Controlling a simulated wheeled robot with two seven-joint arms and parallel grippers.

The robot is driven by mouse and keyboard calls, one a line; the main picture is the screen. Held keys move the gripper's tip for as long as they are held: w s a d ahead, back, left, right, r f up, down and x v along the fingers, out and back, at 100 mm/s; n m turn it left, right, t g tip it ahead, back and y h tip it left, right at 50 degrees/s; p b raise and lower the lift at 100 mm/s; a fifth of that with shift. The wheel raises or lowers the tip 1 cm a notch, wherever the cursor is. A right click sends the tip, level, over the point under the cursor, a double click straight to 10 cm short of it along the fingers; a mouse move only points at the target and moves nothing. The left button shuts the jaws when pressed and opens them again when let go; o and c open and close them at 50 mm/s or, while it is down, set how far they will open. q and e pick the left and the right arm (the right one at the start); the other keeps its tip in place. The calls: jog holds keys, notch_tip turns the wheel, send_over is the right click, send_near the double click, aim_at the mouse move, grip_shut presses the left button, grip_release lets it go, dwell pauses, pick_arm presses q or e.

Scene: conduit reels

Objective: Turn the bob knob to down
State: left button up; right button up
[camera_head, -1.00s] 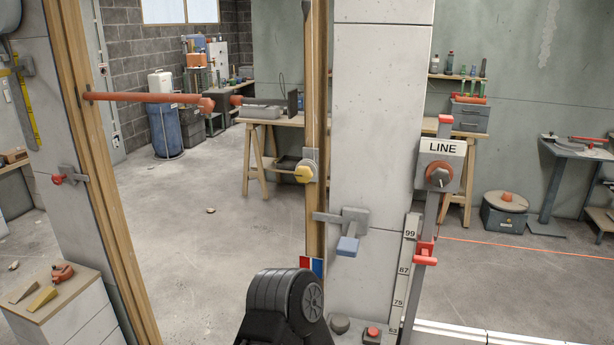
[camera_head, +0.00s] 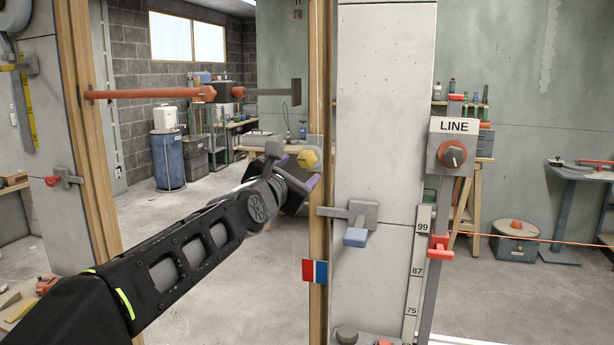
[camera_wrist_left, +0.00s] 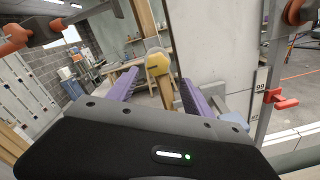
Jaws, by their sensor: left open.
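A yellow faceted knob (camera_head: 308,159) sits on a grey mount on the wooden post. No label shows on it. In the left wrist view the yellow knob (camera_wrist_left: 157,65) lies ahead, between the two purple fingers and just past their tips. My left gripper (camera_head: 293,166) is open and empty, with its purple fingers close to the knob; I cannot tell whether they touch it. A grey box marked LINE carries a separate round red knob (camera_head: 453,155) to the right. My right gripper is in neither view.
A grey clamp with a blue pad (camera_head: 355,237) sits right of the post, below the yellow knob. A red bar (camera_head: 150,93) crosses the opening at left. A numbered scale (camera_head: 417,272) and red slider (camera_head: 438,243) stand at right. A red-blue tag (camera_head: 314,271) hangs lower.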

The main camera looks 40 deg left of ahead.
aim_at(306, 161)
pick_arm(q)
jog(key=shift+s+r+n, duration=0.2)
jog(key=shift+r+n, duration=0.1)
jog(key=shift+r, duration=0.15)
jog(key=shift+w+a, duration=0.1)
jog(key=p+x, duration=0.3)
jog(key=x, duration=0.4)
jog(key=shift+w+r, duration=0.1)
jog(key=shift+w, duration=0.05)
jog(key=shift+w+a, duration=0.1)
jog(key=shift+w, duration=0.15)
jog(key=shift+c, duration=0.5)
grip_shut()
